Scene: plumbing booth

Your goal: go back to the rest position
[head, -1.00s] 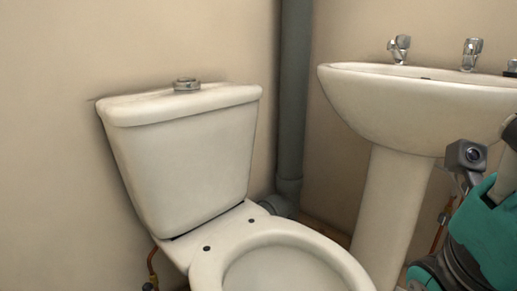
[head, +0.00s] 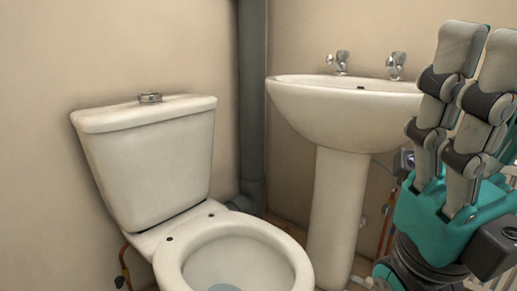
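My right gripper (head: 482,50) is at the right edge of the head view, with a teal palm and grey jointed fingers pointing up. Two fingers show side by side with a narrow gap. Any further finger is hidden, so I cannot tell whether it is open or shut. I see nothing held in it. It stands in front of the right side of the white sink (head: 335,105) and hides part of it. My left gripper is out of view.
A white toilet stands at the left, with its cistern (head: 150,165) against the wall and its bowl (head: 235,255) in front. A grey pipe (head: 252,90) runs down the corner. The sink has a pedestal (head: 337,215) and two taps (head: 396,64). Copper pipework (head: 385,225) is beside the pedestal.

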